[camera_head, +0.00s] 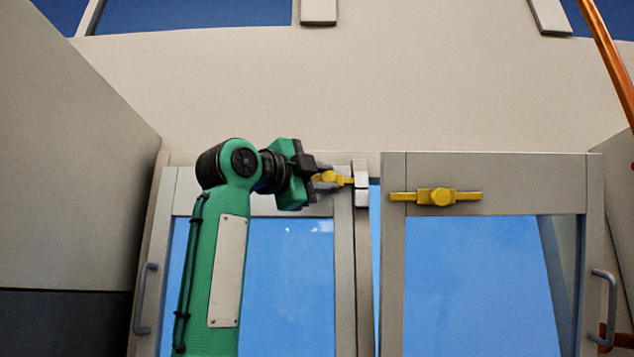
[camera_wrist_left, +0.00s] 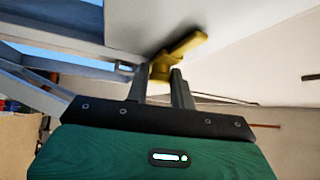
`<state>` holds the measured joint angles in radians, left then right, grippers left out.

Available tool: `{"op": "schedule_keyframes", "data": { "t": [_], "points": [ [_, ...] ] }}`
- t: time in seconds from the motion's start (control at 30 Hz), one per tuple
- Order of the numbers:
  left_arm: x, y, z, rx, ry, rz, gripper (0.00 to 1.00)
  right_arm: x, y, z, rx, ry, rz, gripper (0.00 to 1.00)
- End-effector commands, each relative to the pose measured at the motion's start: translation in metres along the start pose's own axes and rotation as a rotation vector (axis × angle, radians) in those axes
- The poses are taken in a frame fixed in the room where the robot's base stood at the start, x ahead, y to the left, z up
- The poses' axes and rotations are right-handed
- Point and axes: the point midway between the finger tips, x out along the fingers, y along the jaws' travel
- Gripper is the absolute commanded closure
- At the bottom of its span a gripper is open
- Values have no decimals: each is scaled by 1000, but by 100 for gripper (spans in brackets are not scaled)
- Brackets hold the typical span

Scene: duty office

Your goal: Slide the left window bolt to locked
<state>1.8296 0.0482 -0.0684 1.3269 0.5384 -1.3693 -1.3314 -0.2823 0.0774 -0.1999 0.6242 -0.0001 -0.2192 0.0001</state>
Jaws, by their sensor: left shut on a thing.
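The left window bolt (camera_head: 345,181) is yellow and sits on the top rail of the left window sash (camera_head: 180,200). My left gripper (camera_head: 322,178) is shut on its knob, and the bolt's right end reaches the pale keeper (camera_head: 362,182) on the centre post. Whether the tip is inside the keeper is hard to tell. In the left wrist view the yellow bolt (camera_wrist_left: 185,52) shows between and beyond the fingertips (camera_wrist_left: 162,76). My green left arm hides part of the left sash. My right gripper is not in view.
A right window sash (camera_head: 500,180) carries a second yellow bolt (camera_head: 437,196); this sash appears to stand slightly open, with a blue gap beside the post. Grey handles (camera_head: 145,298) and (camera_head: 604,305) hang at the outer sides. A grey cabinet-like panel (camera_head: 70,150) stands at left.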

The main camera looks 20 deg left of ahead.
Motion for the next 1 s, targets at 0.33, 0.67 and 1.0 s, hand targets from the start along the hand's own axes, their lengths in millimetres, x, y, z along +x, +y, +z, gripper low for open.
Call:
{"op": "schedule_keyframes", "data": {
  "t": [0.33, 0.67, 1.0],
  "points": [
    [0, 0, -1, 0, 3, 0, 55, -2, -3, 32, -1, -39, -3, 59],
    [-19, 4, 1, 1, 1, -3, 55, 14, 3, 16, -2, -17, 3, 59],
    [-88, 5, 0, 3, 1, -4, 55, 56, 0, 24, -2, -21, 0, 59]
  ]
}}
